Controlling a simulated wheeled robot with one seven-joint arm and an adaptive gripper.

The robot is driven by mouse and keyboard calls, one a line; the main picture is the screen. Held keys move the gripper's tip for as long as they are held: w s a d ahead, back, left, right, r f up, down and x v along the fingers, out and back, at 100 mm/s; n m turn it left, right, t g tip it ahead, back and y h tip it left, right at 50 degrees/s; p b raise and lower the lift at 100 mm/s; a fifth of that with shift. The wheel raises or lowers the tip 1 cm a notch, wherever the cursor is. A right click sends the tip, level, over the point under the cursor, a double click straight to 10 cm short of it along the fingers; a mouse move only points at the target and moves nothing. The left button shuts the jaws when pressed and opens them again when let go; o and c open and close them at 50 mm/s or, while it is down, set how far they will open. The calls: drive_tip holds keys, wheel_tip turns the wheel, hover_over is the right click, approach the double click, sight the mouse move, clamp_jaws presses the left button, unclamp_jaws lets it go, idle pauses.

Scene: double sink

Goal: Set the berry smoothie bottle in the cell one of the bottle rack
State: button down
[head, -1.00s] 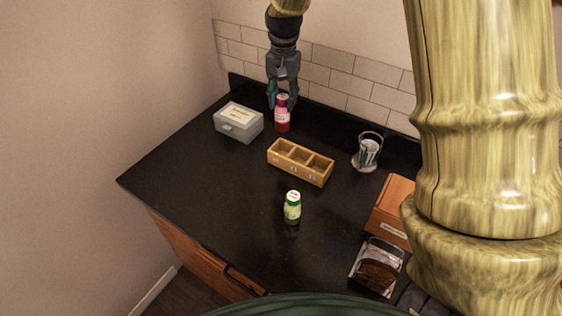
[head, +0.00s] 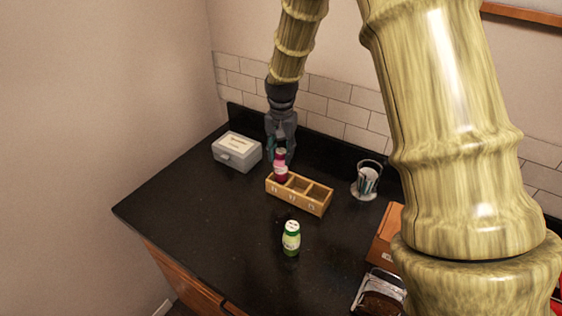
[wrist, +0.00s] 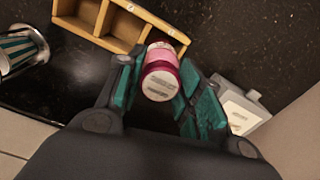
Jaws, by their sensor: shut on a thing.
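The berry smoothie bottle (head: 281,167) is pink-red with a pale label. It is upright at the leftmost cell of the wooden bottle rack (head: 312,206) in the head view, its lower end hidden by the rack's front wall. My gripper (head: 281,152) is shut on the bottle's upper part from above and behind. In the wrist view the bottle (wrist: 160,72) sits between the teal finger pads (wrist: 160,88), overlapping the end cell of the rack (wrist: 152,20). I cannot tell whether its base touches the cell floor. The other two cells look empty.
A grey box (head: 236,154) is at the left, a glass holder (head: 367,181) at the right.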

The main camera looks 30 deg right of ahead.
sight(281, 162)
drive_tip(key=shift+f, duration=0.55)
drive_tip(key=shift+f+p, duration=0.75)
drive_tip(key=shift+f, duration=0.8)
drive_tip(key=c, duration=0.9)
unclamp_jaws()
drive_tip(key=shift+c, duration=0.2)
drive_tip(key=shift+r, duration=0.1)
drive_tip(key=shift+r+b, duration=2.25)
drive_tip(key=shift+r, duration=3.7)
drive_tip(key=shift+a, duration=0.1)
